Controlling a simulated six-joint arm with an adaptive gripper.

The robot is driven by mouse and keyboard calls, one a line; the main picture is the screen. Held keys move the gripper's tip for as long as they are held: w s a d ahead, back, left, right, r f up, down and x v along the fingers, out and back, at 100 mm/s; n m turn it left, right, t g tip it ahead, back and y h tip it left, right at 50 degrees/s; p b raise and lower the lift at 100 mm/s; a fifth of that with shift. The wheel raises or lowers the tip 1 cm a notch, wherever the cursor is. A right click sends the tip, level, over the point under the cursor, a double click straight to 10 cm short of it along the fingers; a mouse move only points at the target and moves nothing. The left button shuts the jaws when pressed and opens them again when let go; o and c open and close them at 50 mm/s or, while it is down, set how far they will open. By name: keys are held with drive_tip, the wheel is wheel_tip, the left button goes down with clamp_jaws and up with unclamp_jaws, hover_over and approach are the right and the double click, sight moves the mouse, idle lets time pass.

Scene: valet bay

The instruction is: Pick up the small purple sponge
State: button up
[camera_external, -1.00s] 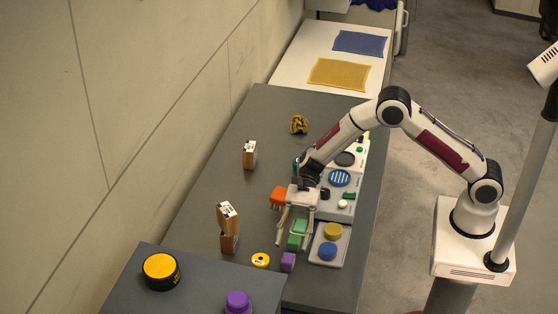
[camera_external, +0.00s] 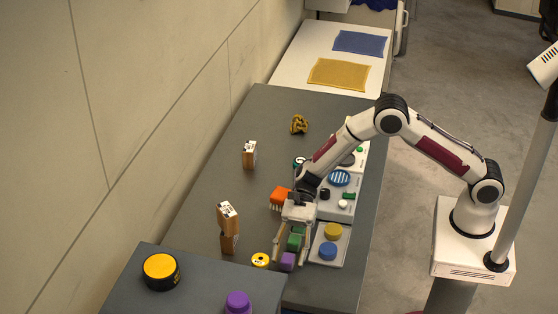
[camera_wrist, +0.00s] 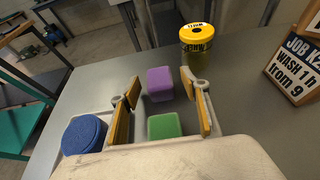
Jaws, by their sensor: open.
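The small purple sponge (camera_external: 287,262) is a block on the grey bench near its front end. It also shows in the wrist view (camera_wrist: 160,83), ahead of and between my finger tips. My gripper (camera_external: 290,258) is open, its fingers pointing down toward the bench around a green block (camera_external: 295,240). In the wrist view my gripper (camera_wrist: 160,90) has the green block (camera_wrist: 164,126) between its two tan fingers, closer to the palm. Whether the fingers reach past the sponge's sides cannot be told.
A yellow-topped tin (camera_wrist: 198,40) stands just beyond the sponge. A tray with a blue round pad (camera_external: 327,251) and a yellow one (camera_external: 333,231) lies to the right. Wooden blocks with labels (camera_external: 228,220) stand to the left. An orange brush (camera_external: 280,197) lies behind my gripper.

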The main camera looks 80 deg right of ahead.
sight(288, 256)
drive_tip(key=shift+a+f, duration=0.2)
drive_tip(key=shift+a, duration=0.2)
drive_tip(key=shift+c, duration=0.4)
drive_tip(key=c, duration=0.8)
drive_tip(key=shift+c, duration=0.2)
drive_tip(key=shift+r, duration=0.15)
drive_tip(key=shift+r, duration=4.9)
